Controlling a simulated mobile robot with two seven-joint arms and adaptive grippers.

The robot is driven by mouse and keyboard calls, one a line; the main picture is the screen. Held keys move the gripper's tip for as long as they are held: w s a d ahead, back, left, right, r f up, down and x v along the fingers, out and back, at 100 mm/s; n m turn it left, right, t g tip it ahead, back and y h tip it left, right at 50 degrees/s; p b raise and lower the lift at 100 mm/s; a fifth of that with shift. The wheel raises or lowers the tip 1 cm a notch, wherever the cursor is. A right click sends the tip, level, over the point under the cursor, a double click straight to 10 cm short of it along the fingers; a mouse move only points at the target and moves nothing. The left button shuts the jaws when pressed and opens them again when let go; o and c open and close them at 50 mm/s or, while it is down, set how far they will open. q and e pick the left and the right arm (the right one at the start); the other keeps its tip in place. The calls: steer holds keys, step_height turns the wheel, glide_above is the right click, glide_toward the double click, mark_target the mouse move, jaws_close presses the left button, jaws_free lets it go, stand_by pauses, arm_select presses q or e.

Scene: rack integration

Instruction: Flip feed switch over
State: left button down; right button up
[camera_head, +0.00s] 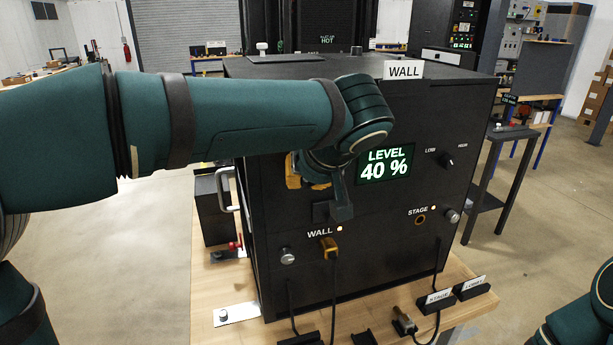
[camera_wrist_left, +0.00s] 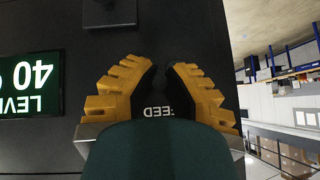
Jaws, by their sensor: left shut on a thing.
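My left gripper (camera_head: 306,178) is at the front of the black cabinet (camera_head: 400,225), left of the lit LEVEL 40 % screen (camera_head: 386,164). In the left wrist view its yellow fingers (camera_wrist_left: 157,85) angle together on either side of the white FEED label (camera_wrist_left: 158,111), which appears upside down. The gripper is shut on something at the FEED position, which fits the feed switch. The switch itself is hidden by the fingers and my wrist, so I cannot tell which way it points. My right gripper is out of view; only part of my right arm shows at lower right.
Below the gripper are a small black block (camera_head: 321,211) and a yellow plug (camera_head: 329,246) under the WALL label. Cables hang down to the wooden table (camera_head: 212,292). A loose plug (camera_head: 405,325) and STAGE and LOBBY holders lie at the front. A handle (camera_head: 224,190) sticks out at left.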

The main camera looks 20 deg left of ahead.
arm_select(q)
steer(key=c, duration=1)
jaws_free()
steer(key=shift+r, duration=0.1)
steer(key=v, duration=1.2)
steer(key=shift+s, duration=0.1)
